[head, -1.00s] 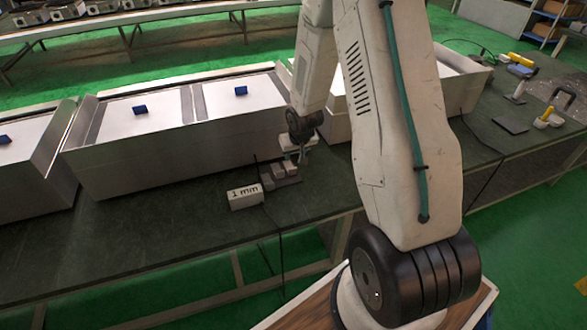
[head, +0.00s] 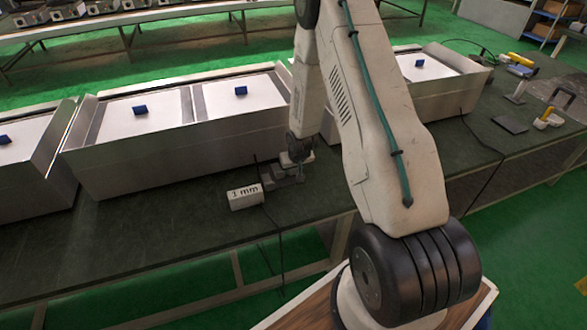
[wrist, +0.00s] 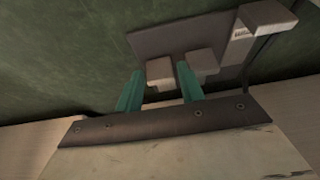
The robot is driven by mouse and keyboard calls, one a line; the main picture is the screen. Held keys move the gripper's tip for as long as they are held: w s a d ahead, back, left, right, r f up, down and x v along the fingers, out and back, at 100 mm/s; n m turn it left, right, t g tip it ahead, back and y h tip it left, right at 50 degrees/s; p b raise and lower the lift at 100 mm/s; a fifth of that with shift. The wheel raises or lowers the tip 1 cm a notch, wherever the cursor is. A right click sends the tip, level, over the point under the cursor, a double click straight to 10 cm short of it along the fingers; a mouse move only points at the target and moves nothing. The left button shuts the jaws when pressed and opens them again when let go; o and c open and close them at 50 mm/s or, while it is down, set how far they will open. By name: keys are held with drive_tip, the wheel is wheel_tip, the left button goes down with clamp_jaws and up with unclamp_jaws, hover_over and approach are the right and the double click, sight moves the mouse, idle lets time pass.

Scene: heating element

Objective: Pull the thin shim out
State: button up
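My gripper (wrist: 160,68) is open, its two teal fingers on either side of a small pale block (wrist: 160,75); I see no clear contact. A second small pale block (wrist: 204,62) is just right of the right finger. A dark flat plate (wrist: 165,38) lies behind both blocks. In the head view my gripper (head: 292,172) is low over the bench and hides most of the blocks. A white block marked "1 mm" (head: 245,197) sits to its left. No thin shim stands out clearly, so I cannot tell which piece it is.
A long metal box (head: 165,155) with white panels and blue knobs stands behind my gripper, with another metal box (head: 435,90) to the right. A dark cable (head: 281,245) hangs over the front edge. The dark green bench top (head: 150,225) is clear at left.

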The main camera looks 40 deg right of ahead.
clamp_jaws()
drive_tip(key=shift+s+a, duration=0.25)
drive_tip(key=shift+s, duration=0.55)
drive_tip(key=shift+s+a, duration=0.2)
drive_tip(key=shift+s, duration=0.55)
drive_tip(key=shift+s+a, duration=0.25)
drive_tip(key=shift+s, duration=0.55)
unclamp_jaws()
drive_tip(key=shift+r, duration=0.1)
drive_tip(key=v, duration=0.7)
drive_tip(key=shift+s+r, duration=0.2)
drive_tip(key=shift+r, duration=0.05)
